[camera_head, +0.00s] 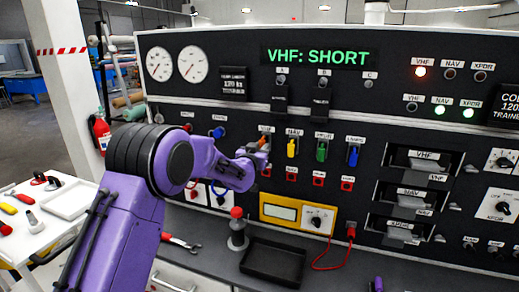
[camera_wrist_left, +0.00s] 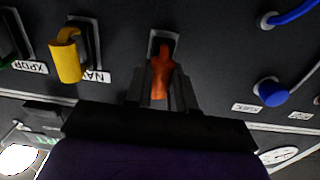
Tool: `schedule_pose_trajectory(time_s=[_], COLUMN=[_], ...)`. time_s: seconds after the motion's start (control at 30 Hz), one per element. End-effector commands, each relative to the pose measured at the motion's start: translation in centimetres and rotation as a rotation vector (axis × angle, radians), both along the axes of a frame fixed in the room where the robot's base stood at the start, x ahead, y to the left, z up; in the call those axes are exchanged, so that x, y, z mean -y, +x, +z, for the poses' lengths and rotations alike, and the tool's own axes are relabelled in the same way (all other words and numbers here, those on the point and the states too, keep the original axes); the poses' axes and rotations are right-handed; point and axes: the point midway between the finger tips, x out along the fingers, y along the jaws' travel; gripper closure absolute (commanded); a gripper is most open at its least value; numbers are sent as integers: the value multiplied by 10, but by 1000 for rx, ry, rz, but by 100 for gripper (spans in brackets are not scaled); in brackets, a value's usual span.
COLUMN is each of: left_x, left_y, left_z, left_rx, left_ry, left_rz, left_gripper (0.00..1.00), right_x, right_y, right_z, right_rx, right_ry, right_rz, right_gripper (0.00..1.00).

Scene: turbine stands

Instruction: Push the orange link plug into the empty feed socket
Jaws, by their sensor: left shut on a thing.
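The orange link plug (camera_wrist_left: 162,78) is between the fingers of my left gripper (camera_wrist_left: 163,92) in the left wrist view. Its far end is at the dark opening of a pale-framed feed socket (camera_wrist_left: 163,39); how deep it sits I cannot tell. In the head view the orange plug (camera_head: 265,142) shows small beside my left gripper (camera_head: 259,153), at the left end of the row of coloured plugs. My purple left arm hides part of the panel there. My right gripper is not in view.
A yellow plug (camera_wrist_left: 66,60) sits beside the orange one, in the NAV socket. Green (camera_head: 321,151) and blue (camera_head: 353,155) plugs stand further right. Blue cables (camera_wrist_left: 290,15) are on the other side. The panel display (camera_head: 318,55) reads "VHF: SHORT". A black tray (camera_head: 273,262) lies below.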

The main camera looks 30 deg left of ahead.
Motion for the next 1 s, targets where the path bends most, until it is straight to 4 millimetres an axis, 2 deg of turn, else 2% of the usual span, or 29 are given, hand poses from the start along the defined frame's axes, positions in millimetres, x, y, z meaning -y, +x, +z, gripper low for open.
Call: schedule_pose_trajectory(time_s=[0.33,0.37,0.4,0.43,0.63,0.67,0.7,1.0], left_x=[-1,-1,-1,-2,-2,-2,-2,-1], left_y=[3,3,3,3,2,2,2,0], left_z=[6,6,6,6,4,3,3,2], left_rx=[12,13,12,11,7,6,6,4], left_ry=[2,2,2,1,2,1,1,1], left_rz=[1,1,1,1,2,2,2,1], left_gripper=[100,66,53,46,46,40,38,38], right_x=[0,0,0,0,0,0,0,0], right_y=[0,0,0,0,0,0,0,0], right_z=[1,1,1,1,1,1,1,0], right_rx=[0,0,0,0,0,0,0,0], right_ry=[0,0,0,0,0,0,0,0], right_rz=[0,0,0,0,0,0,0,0], right_gripper=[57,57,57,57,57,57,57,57])
